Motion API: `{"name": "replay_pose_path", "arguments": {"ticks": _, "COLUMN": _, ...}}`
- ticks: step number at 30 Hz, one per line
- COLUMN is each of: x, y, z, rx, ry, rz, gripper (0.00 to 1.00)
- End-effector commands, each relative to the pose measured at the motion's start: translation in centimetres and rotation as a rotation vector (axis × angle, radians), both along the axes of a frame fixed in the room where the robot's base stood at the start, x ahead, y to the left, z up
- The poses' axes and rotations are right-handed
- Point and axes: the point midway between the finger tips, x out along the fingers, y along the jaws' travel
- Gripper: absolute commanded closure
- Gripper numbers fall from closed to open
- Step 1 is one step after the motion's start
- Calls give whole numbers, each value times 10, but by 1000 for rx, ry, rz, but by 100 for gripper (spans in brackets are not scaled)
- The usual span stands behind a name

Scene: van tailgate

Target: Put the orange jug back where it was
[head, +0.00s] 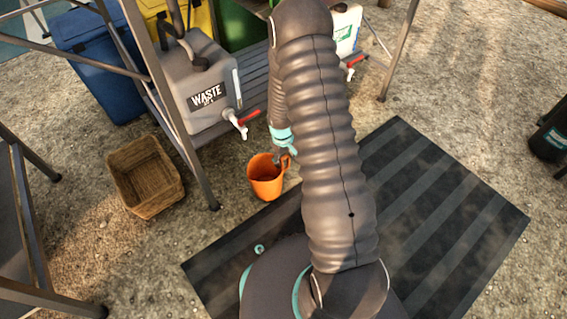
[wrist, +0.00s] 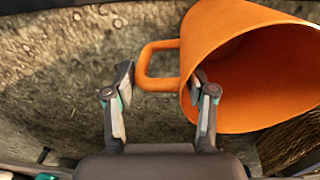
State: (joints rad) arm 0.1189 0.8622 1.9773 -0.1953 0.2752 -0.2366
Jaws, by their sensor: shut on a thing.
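The orange jug (head: 263,181) is near the middle of the head view, mouth up, in front of the shelf. My gripper (head: 283,155) is at its right side, partly hidden behind my arm. In the wrist view the jug (wrist: 235,45) fills the upper right, with its handle (wrist: 142,65) pointing left. My gripper (wrist: 163,85) is shut on the jug at the handle side, with a finger on each side of the handle. I cannot tell for sure whether the jug's base touches the ground.
A grey waste tank (head: 196,82) with a red-handled tap (head: 240,121) stands on a slatted shelf (head: 254,88). A wicker basket (head: 146,178) is on the ground at left. A blue bin (head: 95,60) stands behind. A dark striped mat (head: 440,200) lies at right. Metal legs (head: 185,150) frame the shelf.

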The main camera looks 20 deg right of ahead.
Motion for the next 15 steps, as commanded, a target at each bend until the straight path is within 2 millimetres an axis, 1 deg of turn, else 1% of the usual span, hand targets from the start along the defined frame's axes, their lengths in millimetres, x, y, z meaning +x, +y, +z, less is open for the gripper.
{"name": "replay_pose_path", "arguments": {"ticks": 1, "x": -1, "y": 0, "z": -10, "rx": 0, "ry": 3, "rz": 0, "gripper": 100}}
{"name": "replay_pose_path", "arguments": {"ticks": 4, "x": -1, "y": 0, "z": -21, "rx": 0, "ry": 2, "rz": -1, "gripper": 100}}
{"name": "replay_pose_path", "arguments": {"ticks": 12, "x": 0, "y": 0, "z": -22, "rx": 0, "ry": 0, "rz": -1, "gripper": 100}}
{"name": "replay_pose_path", "arguments": {"ticks": 15, "x": 0, "y": 0, "z": -26, "rx": 0, "ry": 0, "rz": -1, "gripper": 100}}
